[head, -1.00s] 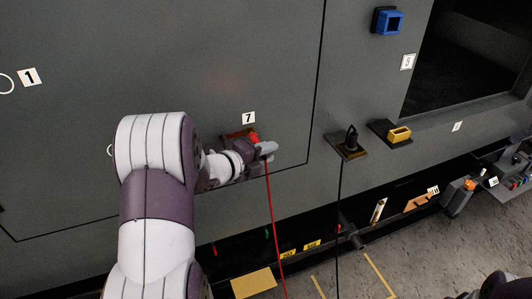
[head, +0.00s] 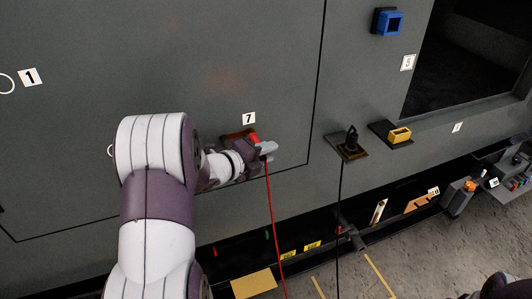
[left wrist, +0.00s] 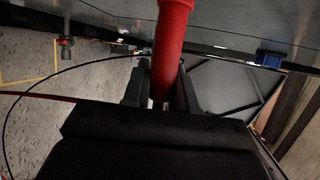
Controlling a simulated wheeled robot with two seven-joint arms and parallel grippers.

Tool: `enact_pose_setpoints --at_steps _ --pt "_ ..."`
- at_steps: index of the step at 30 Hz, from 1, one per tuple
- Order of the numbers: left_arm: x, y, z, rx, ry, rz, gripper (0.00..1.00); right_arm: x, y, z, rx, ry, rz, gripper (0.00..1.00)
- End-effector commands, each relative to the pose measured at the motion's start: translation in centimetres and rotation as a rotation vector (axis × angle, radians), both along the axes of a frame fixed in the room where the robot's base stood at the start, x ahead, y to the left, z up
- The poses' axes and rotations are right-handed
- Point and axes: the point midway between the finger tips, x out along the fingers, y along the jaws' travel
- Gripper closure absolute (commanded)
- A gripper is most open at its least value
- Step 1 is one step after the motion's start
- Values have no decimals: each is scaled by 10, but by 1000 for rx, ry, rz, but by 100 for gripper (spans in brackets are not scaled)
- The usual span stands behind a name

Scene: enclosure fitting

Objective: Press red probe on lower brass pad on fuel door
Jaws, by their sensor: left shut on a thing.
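My left gripper (head: 266,149) is shut on the red probe (head: 254,137) at the brown mount below the number 7 label on the grey door. The probe's red shaft (left wrist: 171,40) also shows large in the left wrist view, between the two fingers (left wrist: 160,85). A red cable (head: 272,220) hangs from the probe. The brown mount (head: 228,138) is mostly behind my gripper. The brass pads are hidden or too small to tell, so I cannot tell whether the tip touches one. My right gripper is not clearly in view.
A black probe (head: 351,137) with a black cable stands on a brown holder (head: 355,154) to the right. A yellow socket (head: 399,135) and a blue socket (head: 393,22) are on the grey wall. A ledge with small items runs below. A dark opening (head: 475,50) is at upper right.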

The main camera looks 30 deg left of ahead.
Motion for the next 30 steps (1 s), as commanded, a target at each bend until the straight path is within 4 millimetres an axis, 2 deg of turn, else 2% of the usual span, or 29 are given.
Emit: enact_pose_setpoints --at_steps 14,30 --pt "-1 -1 1 1 -3 2 100 0 0 -1 0 0 0 100" --pt "-39 -46 0 1 -2 -1 100 0 0 -14 0 0 0 100"
